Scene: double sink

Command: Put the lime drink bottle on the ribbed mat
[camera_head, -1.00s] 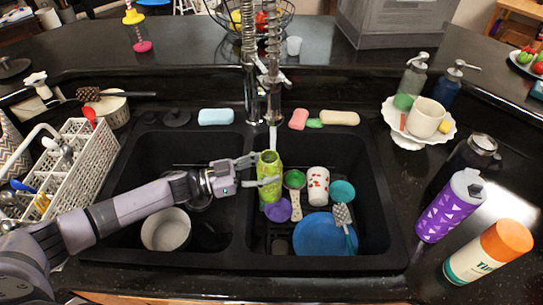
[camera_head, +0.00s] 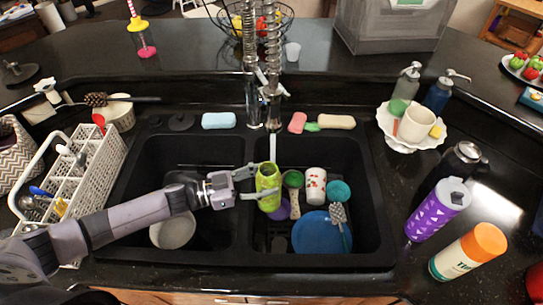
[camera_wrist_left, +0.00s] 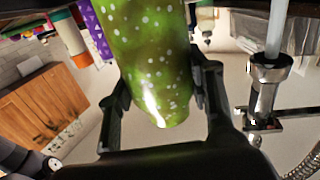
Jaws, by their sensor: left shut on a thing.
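The lime drink bottle (camera_head: 268,188) is bright green and stands nearly upright over the right basin. My left gripper (camera_head: 259,182) comes in from the left and is shut on it. In the left wrist view, the bottle (camera_wrist_left: 150,60) is green with pale spots, between the two fingers (camera_wrist_left: 165,100). I cannot tell whether its base touches anything. I cannot pick out the ribbed mat with certainty; dark ribs (camera_head: 258,240) show on the right basin's floor. My right gripper is not in view.
The right basin also holds a purple cup (camera_head: 281,211), a green-handled brush (camera_head: 293,180), a spotted cup (camera_head: 315,185), a teal cup (camera_head: 338,191) and a blue plate (camera_head: 318,236). The faucet (camera_head: 273,110) stands just behind the bottle. A white rack (camera_head: 95,170) is at left.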

